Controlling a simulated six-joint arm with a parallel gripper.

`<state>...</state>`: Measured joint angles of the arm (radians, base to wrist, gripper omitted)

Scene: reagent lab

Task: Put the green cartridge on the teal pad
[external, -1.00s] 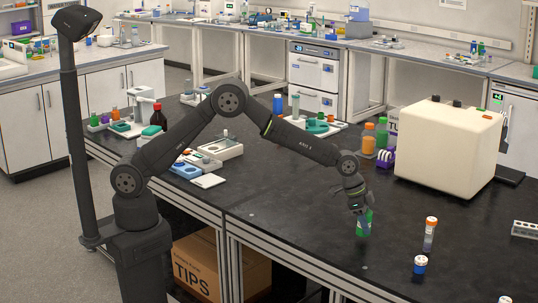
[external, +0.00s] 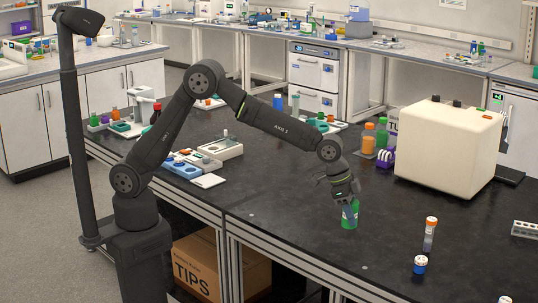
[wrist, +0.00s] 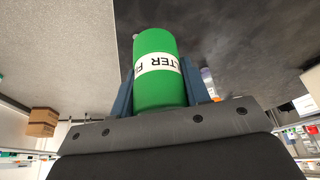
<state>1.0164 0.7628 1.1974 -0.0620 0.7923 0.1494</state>
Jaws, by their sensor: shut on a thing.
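The green cartridge (external: 349,217) is a green cylinder with a white label. My gripper (external: 347,203) is shut on it from above. In the wrist view the cartridge (wrist: 160,92) sits between the two blue fingers of my gripper (wrist: 166,98), with its label lettering upside down. The cartridge is over the black bench near the front edge; I cannot tell how far it is above the surface. Teal pieces (external: 318,126) lie on a white tray behind my arm, but I cannot tell for certain which one is the teal pad.
A large cream box-shaped instrument (external: 448,147) stands at the right, with orange-capped and green bottles (external: 368,139) beside it. An orange-capped tube (external: 429,235) and a blue-and-white vial (external: 420,264) stand at the front right. A white tray (external: 220,149) lies left of centre.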

